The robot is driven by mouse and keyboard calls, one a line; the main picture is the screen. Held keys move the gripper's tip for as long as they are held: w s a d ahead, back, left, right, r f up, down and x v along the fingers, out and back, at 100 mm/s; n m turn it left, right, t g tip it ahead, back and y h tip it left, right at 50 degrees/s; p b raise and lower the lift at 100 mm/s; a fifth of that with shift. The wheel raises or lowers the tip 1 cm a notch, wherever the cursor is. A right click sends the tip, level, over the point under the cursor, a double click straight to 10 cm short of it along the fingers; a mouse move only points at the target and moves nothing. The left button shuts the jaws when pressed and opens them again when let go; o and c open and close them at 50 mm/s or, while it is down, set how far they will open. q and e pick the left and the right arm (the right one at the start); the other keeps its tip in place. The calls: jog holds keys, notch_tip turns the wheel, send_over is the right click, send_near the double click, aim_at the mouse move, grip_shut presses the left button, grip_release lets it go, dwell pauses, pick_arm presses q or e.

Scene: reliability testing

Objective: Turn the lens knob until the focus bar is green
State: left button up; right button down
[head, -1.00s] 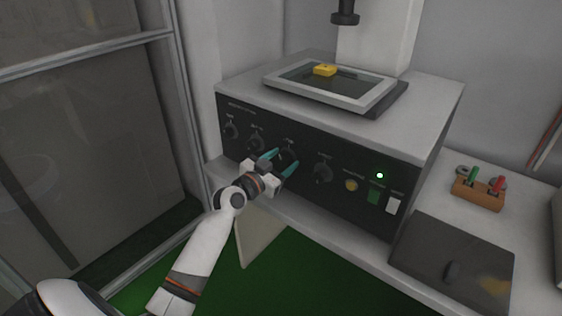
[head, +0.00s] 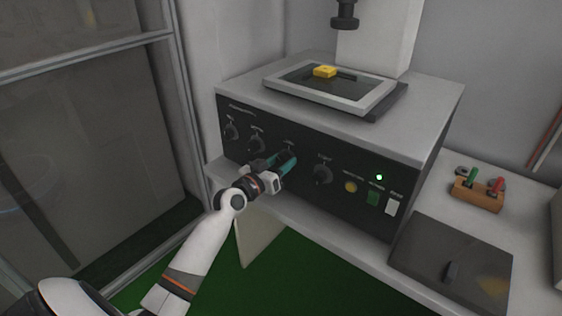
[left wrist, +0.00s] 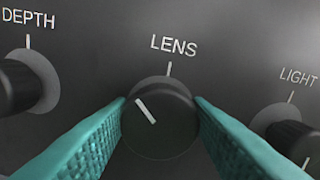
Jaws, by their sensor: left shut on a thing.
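The lens knob (left wrist: 160,118) is a round black dial under the word LENS in the left wrist view. Its white pointer line tilts to the upper left, away from the upright tick above it. My left gripper (head: 284,162) has its teal fingers on both sides of this knob, shut on it. In the head view the fingers mostly hide the knob on the black front panel (head: 335,203). I cannot make out a focus bar in these views. My right gripper is not in view.
The DEPTH knob (left wrist: 22,82) is close on the left and the LIGHT knob (left wrist: 288,128) on the right. A tray with a yellow block (head: 325,71) sits on top of the machine. A brown block with green and red plugs (head: 479,194) stands at right.

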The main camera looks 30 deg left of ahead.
pick_arm(q)
jog(key=n+p, duration=0.1)
jog(key=n, duration=0.4)
jog(key=shift+a, duration=0.1)
jog(key=shift+f+n, duration=0.1)
jog(key=shift+n, duration=0.2)
dwell(0.4)
jog(key=o, duration=1)
jog(key=s, duration=0.4)
jog(key=s+b, duration=0.1)
jog(key=s, duration=0.3)
jog(key=s+a, duration=0.1)
jog(key=s, duration=0.3)
